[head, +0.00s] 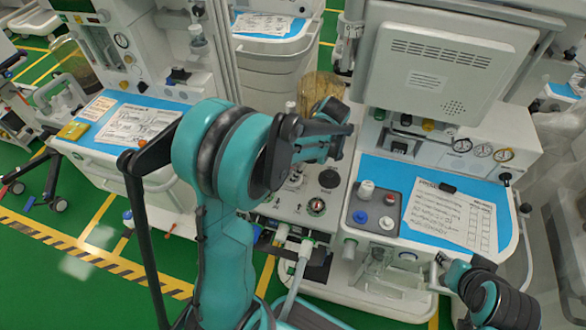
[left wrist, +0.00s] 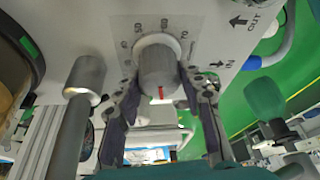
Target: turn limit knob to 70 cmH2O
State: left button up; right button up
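The limit knob (left wrist: 158,68) is grey and sits in the middle of the left wrist view, on a pale panel with a printed number scale around it. Its red mark (left wrist: 160,92) points toward the bottom of the picture. The 70 on the scale (left wrist: 174,26) is at the knob's upper right. My left gripper (left wrist: 158,75) has one finger on each side of the knob, apparently with narrow gaps; contact is not clear. In the head view my left gripper (head: 338,132) is beside the machine's column, and the knob is hidden there.
A grey cylindrical post (left wrist: 86,76) stands close left of the knob. In the head view, a monitor (head: 445,70) stands above the gauges (head: 482,149). A blue-topped work surface (head: 420,185) holds a paper sheet. Another cart (head: 120,125) stands at left.

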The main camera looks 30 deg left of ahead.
pick_arm(q)
jog(key=shift+m, duration=0.3)
jog(key=m+t, duration=0.1)
jog(key=m, duration=0.2)
jog(key=shift+m+t+y+p, duration=0.3)
jog(key=shift+p, duration=0.05)
jog(key=m+t, duration=0.2)
jog(key=m, duration=0.3)
jog(key=shift+s+p, duration=0.1)
jog(key=shift+p, duration=0.2)
jog(key=m+t, duration=0.1)
jog(key=m, duration=0.1)
jog(key=m+h, duration=0.1)
jog(key=m, duration=0.2)
jog(key=shift+t, duration=0.4)
jog(key=m+h, duration=0.1)
jog(key=m, duration=0.1)
jog(key=m+t, duration=0.1)
jog(key=m, duration=0.1)
jog(key=shift+m+h, duration=0.3)
jog(key=shift+h, duration=0.1)
jog(key=o, duration=1.2)
jog(key=shift+c, duration=0.2)
